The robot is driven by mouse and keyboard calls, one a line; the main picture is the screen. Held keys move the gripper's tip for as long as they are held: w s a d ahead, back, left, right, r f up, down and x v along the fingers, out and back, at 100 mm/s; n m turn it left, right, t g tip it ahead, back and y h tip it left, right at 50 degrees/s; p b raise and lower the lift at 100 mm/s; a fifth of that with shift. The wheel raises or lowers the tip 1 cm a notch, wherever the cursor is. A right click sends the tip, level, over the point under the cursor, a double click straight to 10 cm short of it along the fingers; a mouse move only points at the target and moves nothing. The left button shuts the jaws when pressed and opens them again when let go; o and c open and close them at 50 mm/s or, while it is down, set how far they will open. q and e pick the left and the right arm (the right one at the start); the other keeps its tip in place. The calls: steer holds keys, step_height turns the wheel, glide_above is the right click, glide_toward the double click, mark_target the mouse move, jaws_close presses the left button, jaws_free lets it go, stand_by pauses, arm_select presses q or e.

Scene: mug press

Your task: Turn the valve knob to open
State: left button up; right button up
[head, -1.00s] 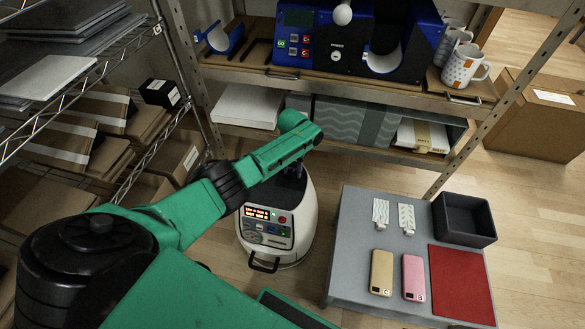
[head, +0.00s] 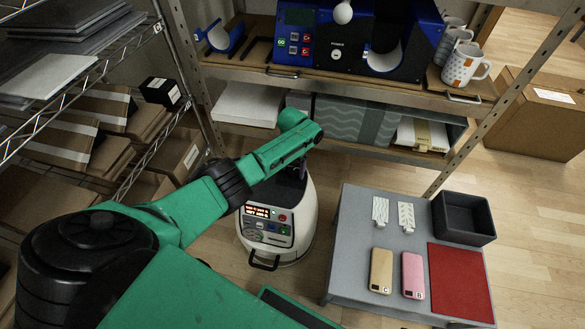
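A white rounded machine (head: 298,235) stands on the floor below the shelf. Its black front panel has a lit orange display (head: 257,211), a red button (head: 282,217) and several small controls. My green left arm reaches over it, and its far end bends down behind the forearm. A dark part that seems to be my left gripper (head: 291,171) is at the top of the machine. Its fingers are mostly hidden, so I cannot tell whether they are open or touching anything. I cannot make out the valve knob; the top of the machine is largely covered. My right gripper is not in view.
A grey table (head: 352,235) at right holds a black bin (head: 466,218), a red mat (head: 460,283), two phones and two white patterned pieces. The blue-black press (head: 355,45) and mugs (head: 466,68) stand on the shelf above. Wire shelving with boxes is at left.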

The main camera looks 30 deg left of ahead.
mark_target(293, 171)
arm_select(q)
steer(key=shift+r, duration=0.25)
step_height(293, 171, up, 14)
steer(key=p, duration=0.6)
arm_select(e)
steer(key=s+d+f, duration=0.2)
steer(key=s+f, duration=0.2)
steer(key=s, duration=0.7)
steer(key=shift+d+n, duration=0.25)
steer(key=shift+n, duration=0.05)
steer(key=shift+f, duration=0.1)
